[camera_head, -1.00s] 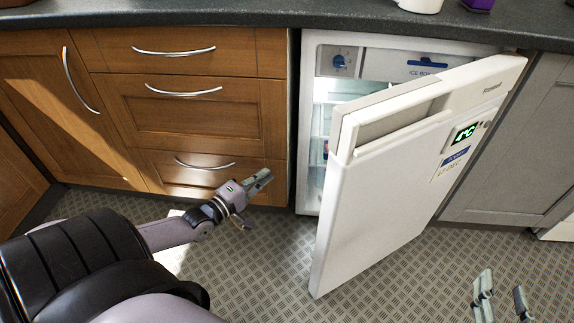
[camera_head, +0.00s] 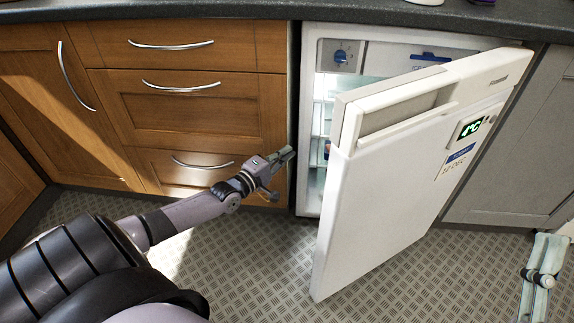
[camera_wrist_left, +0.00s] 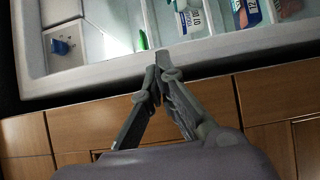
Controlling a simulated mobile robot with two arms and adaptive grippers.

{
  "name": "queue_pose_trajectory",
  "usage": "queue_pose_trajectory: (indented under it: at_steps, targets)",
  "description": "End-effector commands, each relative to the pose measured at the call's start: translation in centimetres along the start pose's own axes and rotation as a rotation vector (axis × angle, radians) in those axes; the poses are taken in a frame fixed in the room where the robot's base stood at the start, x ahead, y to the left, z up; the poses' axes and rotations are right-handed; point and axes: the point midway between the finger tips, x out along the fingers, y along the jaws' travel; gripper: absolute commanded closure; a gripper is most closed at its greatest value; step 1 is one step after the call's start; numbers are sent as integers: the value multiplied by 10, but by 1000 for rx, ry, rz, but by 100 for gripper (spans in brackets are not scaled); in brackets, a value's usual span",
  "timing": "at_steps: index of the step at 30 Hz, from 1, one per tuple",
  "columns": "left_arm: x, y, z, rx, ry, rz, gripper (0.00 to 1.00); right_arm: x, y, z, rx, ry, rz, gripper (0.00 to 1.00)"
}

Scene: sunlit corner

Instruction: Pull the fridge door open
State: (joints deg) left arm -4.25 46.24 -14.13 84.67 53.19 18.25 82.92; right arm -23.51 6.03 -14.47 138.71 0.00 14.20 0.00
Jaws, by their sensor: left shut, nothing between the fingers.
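The white fridge door (camera_head: 385,190) stands part open, swung out toward me, with a recessed handle along its top edge and a lit display on its front. The lit fridge interior (camera_head: 322,120) shows in the gap on the left of the door. My left gripper (camera_head: 289,154) is shut and empty, in front of the fridge's left edge, apart from the door. In the left wrist view, my left gripper (camera_wrist_left: 158,68) points at the fridge's pale rim (camera_wrist_left: 100,75), with items on shelves beyond. My right gripper (camera_head: 535,290) is partly in view at the lower right; its fingers are unclear.
Wooden drawers (camera_head: 190,110) with curved metal handles stand left of the fridge. A grey cabinet (camera_head: 525,150) stands on the right. A dark countertop (camera_head: 230,13) runs above. The patterned floor (camera_head: 260,260) before the door is clear.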

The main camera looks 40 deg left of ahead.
Motion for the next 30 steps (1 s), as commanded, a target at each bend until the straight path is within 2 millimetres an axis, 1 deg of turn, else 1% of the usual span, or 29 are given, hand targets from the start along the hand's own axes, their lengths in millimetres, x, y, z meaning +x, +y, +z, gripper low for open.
queue_pose_trajectory:
  at_steps: [1, 3, 9, 26, 30]
  targets:
    - [1, -1, 4, -4, -1, -1, 100, 0, 0, -3, 1, 16, -1, 60]
    - [-9, 0, 14, -6, -1, -3, 100, 1, 1, 6, -2, -41, 2, 60]
    - [-21, 0, 29, -2, -1, -2, 100, 0, 2, 20, -5, -113, 5, 60]
    - [-24, 0, 32, -1, 2, 0, 100, -1, 3, 25, -5, -143, 6, 60]
    - [-27, 1, 36, -1, 8, -1, 100, -3, 5, 38, -10, -225, 10, 60]
